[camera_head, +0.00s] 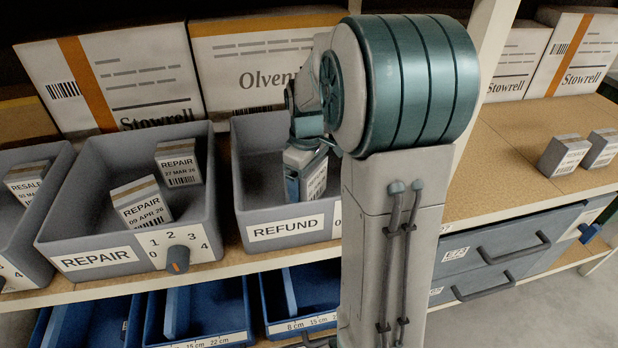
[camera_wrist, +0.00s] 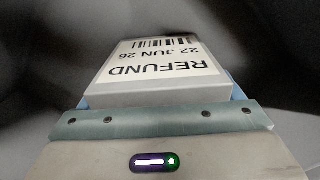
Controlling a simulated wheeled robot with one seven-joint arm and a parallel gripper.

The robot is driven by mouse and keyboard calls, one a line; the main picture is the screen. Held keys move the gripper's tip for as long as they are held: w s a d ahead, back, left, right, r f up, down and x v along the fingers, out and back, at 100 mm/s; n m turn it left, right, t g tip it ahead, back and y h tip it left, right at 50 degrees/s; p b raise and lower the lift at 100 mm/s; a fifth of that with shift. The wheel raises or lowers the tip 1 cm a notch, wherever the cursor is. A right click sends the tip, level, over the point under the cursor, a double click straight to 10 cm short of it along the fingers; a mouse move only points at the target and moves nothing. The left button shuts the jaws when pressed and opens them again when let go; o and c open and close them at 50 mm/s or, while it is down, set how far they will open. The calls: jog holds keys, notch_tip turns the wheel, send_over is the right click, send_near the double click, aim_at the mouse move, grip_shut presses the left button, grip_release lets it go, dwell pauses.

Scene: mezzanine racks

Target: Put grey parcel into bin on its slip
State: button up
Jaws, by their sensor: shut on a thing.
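The grey parcel (camera_wrist: 150,95) has a white slip reading REFUND, 22 JUN 26, upside down in the wrist view. My gripper (camera_head: 305,180) is shut on it. In the head view the parcel (camera_head: 317,180) shows only partly beside my gripper, its slip to the right. My gripper reaches down into the grey bin labelled REFUND (camera_head: 252,234), with the parcel inside the opening. My arm hides the bin's right part. I cannot tell whether the parcel touches the bin floor.
The REPAIR bin (camera_head: 45,237), left, holds two parcels. Two parcels (camera_head: 565,155) stand on the right shelf (camera_head: 510,165). Large boxes (camera_head: 110,75) stand behind the bins. Blue bins (camera_head: 205,310) are below.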

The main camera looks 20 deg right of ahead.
jog(key=o, duration=1)
jog(key=shift+f, duration=0.1)
notch_tip(320, 180, up, 12)
jog(key=shift+f+p, duration=0.1)
jog(key=shift+p, duration=0.85)
jog(key=shift+r, duration=0.25)
